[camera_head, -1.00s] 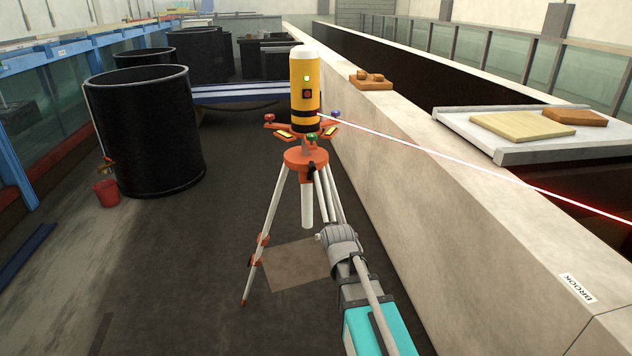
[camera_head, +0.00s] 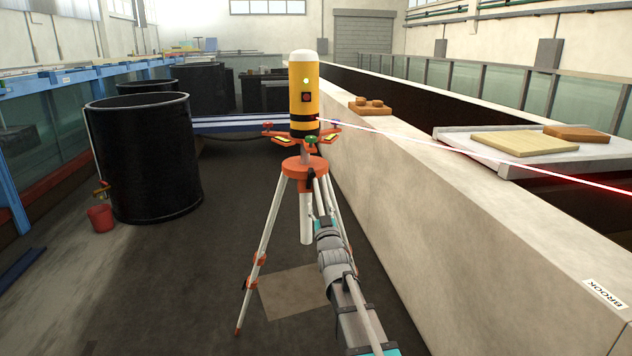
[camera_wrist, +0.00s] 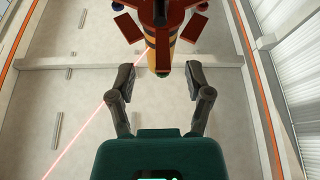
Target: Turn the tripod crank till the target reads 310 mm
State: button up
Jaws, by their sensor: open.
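The tripod (camera_head: 305,168) stands upright on the floor in the middle of the head view, with an orange head and pale legs. A yellow laser level (camera_head: 303,92) with a white cap sits on top and throws a red beam to the right. My gripper (camera_wrist: 160,76) is open and empty in the wrist view, its two fingers apart below the red-orange tripod head (camera_wrist: 160,28). In the head view my arm reaches up close to the tripod's right legs and its end is hard to make out. The crank cannot be told clearly. No target scale or reading is visible.
A long concrete flume wall (camera_head: 450,200) runs along the right, bearing a pale board (camera_head: 525,143) on a tray and a wooden block (camera_head: 370,107). A black tank (camera_head: 147,160) and a red bucket (camera_head: 101,217) stand left. Floor between tank and tripod is clear.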

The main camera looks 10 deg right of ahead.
aim_at(312, 174)
jog(key=shift+w, duration=0.1)
dwell(0.3)
jog(key=p+x, duration=0.5)
jog(key=x, duration=0.8)
jog(key=shift+w+r, duration=0.2)
jog(key=shift+w, duration=0.1)
grip_shut()
jog(key=shift+d, duration=0.55)
jog(key=shift+s+a, duration=0.1)
jog(key=shift+a, duration=0.45)
